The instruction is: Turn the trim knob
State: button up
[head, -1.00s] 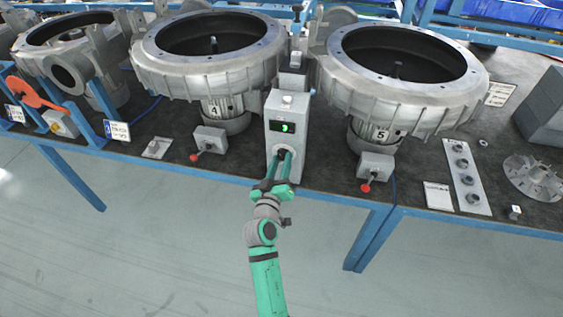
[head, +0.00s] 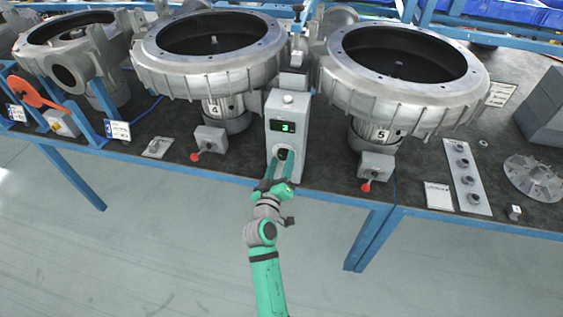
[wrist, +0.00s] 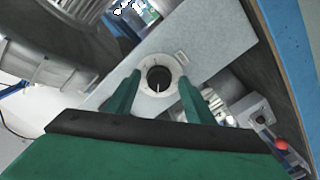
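The trim knob (head: 282,153) is a small black dial low on the front of a grey control box (head: 275,125). In the wrist view the knob (wrist: 159,79) sits in a pale round ring, and a white pointer line shows on its face. My gripper (head: 281,157) is in front of the box. Its green fingers (wrist: 159,82) are open, one to the left and one to the right of the knob, with visible gaps. A green display (head: 286,127) above the knob appears to read 3.
Blower housings marked 4 (head: 213,60) and 5 (head: 402,65) flank the box. Small switch boxes with red-tipped levers stand at left (head: 209,138) and right (head: 375,167). A panel of several knobs (head: 467,178) lies farther right. The floor in front is clear.

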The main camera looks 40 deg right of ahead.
jog(key=shift+s, duration=0.1)
jog(key=v, duration=1)
jog(key=shift+a, duration=0.35)
jog(key=shift+s+d, duration=0.1)
jog(key=shift+s, duration=0.05)
